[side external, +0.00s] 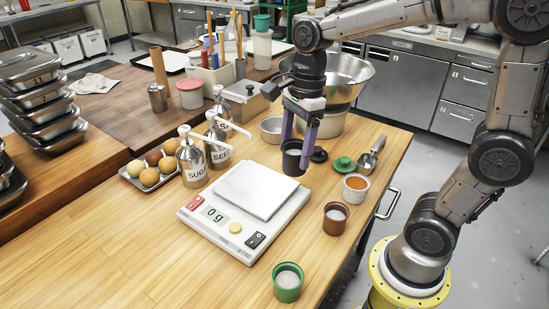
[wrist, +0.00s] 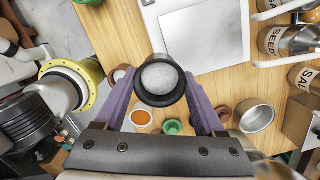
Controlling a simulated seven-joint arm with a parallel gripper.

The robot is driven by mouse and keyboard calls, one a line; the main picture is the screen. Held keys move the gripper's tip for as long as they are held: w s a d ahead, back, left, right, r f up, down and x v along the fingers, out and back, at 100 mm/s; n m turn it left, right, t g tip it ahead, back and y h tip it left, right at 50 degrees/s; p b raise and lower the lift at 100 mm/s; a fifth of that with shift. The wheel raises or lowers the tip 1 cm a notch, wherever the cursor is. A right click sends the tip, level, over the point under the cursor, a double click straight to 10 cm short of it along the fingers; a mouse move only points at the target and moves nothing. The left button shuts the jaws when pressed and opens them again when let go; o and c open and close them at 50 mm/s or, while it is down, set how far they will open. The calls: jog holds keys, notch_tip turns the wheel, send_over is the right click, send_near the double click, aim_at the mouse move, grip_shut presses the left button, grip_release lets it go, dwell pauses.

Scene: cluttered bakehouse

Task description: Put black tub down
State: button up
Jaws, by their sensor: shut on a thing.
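The black tub (side external: 291,160) holds a white, grainy fill, which shows in the wrist view (wrist: 160,98). My gripper (side external: 299,146) points down with its purple fingers shut on the tub, one on each side. The tub is upright or nearly so. It looks much larger than the other tubs in the wrist view, so it appears to be held above the wooden table (side external: 130,265). The side view shows it just right of the scale's far end. The fingers hide part of its side.
A white scale (side external: 215,218) reads 0 g, its plate (side external: 254,190) empty. Nearby are a black lid (side external: 318,154), green lid (side external: 342,164), scoop (side external: 371,159), white tub (side external: 356,189), brown tub (side external: 335,220), metal bowl (side external: 271,131) and pump bottles (side external: 191,163). A green tub (side external: 288,285) stands in front.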

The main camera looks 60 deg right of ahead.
jog(key=s+r, duration=0.1)
jog(key=s, duration=0.1)
jog(key=s+r, duration=0.1)
jog(key=s, duration=0.1)
jog(key=s+r, duration=0.1)
jog(key=s, duration=0.2)
jog(key=shift+d, duration=0.15)
jog(key=shift+w+f+m, duration=0.2)
jog(key=shift+w+m, duration=0.15)
jog(key=shift+m, duration=0.15)
jog(key=s+a+f, duration=0.1)
jog(key=a+f, duration=0.2)
jog(key=f, duration=0.2)
jog(key=shift+f+m, duration=0.2)
jog(key=shift+m, duration=0.1)
jog(key=s+a+f+n, duration=0.1)
jog(key=s+a+f, duration=0.2)
jog(key=shift+s+a+f, duration=0.15)
jog(key=shift+a+f, duration=0.15)
jog(key=shift+a, duration=0.05)
jog(key=shift+a+f+n, duration=0.15)
jog(key=shift+f+n, duration=0.15)
jog(key=shift+f, duration=3.65)
jog(key=shift+f, duration=0.15)
